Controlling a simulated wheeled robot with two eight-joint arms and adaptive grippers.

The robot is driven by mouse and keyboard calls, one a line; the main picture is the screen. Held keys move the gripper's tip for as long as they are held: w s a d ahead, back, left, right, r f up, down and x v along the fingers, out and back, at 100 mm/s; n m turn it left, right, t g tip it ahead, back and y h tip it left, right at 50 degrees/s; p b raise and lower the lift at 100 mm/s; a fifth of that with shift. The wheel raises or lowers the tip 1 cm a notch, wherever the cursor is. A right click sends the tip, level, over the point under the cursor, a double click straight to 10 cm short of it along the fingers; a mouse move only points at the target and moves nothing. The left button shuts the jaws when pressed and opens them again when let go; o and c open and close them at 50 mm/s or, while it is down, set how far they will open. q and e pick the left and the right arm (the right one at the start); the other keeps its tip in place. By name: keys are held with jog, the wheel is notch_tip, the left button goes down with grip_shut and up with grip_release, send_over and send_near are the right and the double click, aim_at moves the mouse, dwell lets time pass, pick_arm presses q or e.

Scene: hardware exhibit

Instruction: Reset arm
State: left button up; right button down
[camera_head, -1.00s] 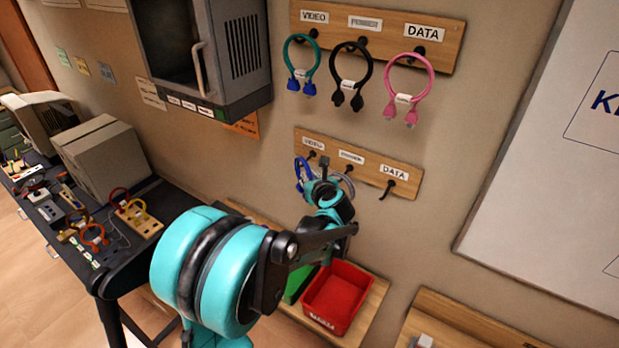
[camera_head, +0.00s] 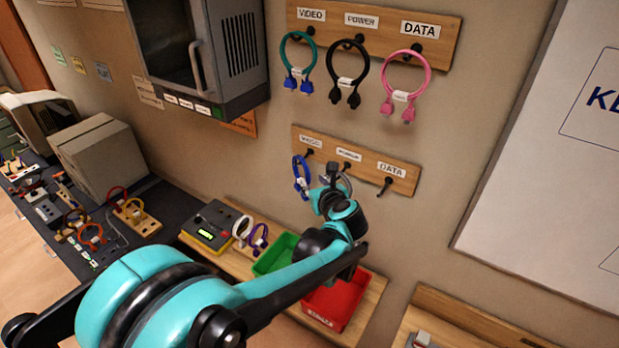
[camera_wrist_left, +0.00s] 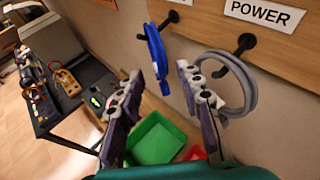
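My left gripper (camera_head: 333,178) is in front of the lower hook board (camera_head: 403,181) in the head view. In the left wrist view its two fingers (camera_wrist_left: 163,100) stand wide apart with nothing between them. A grey cable loop (camera_wrist_left: 240,85) hangs on the lower POWER hook, just behind the right finger; whether they touch I cannot tell. A blue cable loop (camera_head: 301,172) hangs on the lower VIDEO hook, and it also shows in the left wrist view (camera_wrist_left: 157,52). The lower DATA hook (camera_head: 384,186) is empty. My right gripper is not in view.
The upper board (camera_head: 446,36) holds green, black and pink cables. Below are a green bin (camera_head: 268,262), a red bin (camera_head: 350,306) and a yellow-black meter (camera_head: 207,228). A grey cabinet (camera_head: 236,50) hangs at upper left above a dark workbench (camera_head: 170,202).

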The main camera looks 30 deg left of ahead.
pick_arm(q)
jog(key=d+r+m+t+h+b, duration=0.2)
jog(key=d+r+m+t+b, duration=0.4)
jog(key=m, duration=0.4)
jog(key=s+d+f+m+t+h+b, duration=0.35)
jog(key=d+m+h+b, duration=0.4)
jog(key=m, duration=0.55)
jog(key=s+d+f+m+g+h+b, duration=0.2)
jog(key=d+f+m, duration=0.1)
jog(key=f+m, duration=0.3)
jog(key=s+d+f+m+g+h+b, duration=0.2)
jog(key=s+d+f+m+b, duration=0.15)
jog(key=f+m, duration=0.2)
jog(key=s+a+f+m+g+y+b, duration=0.1)
jog(key=s+a+f+m+g+b, duration=0.1)
jog(key=f, duration=0.6)
jog(key=s+a+f+m+g+y+b, duration=0.1)
jog(key=s+a+f+m+g+b, duration=0.1)
jog(key=s+f+m, duration=0.3)
jog(key=s+a+f+m+g+y+b, duration=0.2)
jog(key=s+f+m+g, duration=0.2)
jog(key=s+f, duration=0.3)
notch_tip(320, 180, down, 4)
jog(key=shift+a+r+b, duration=0.1)
jog(key=shift+a+b, duration=0.3)
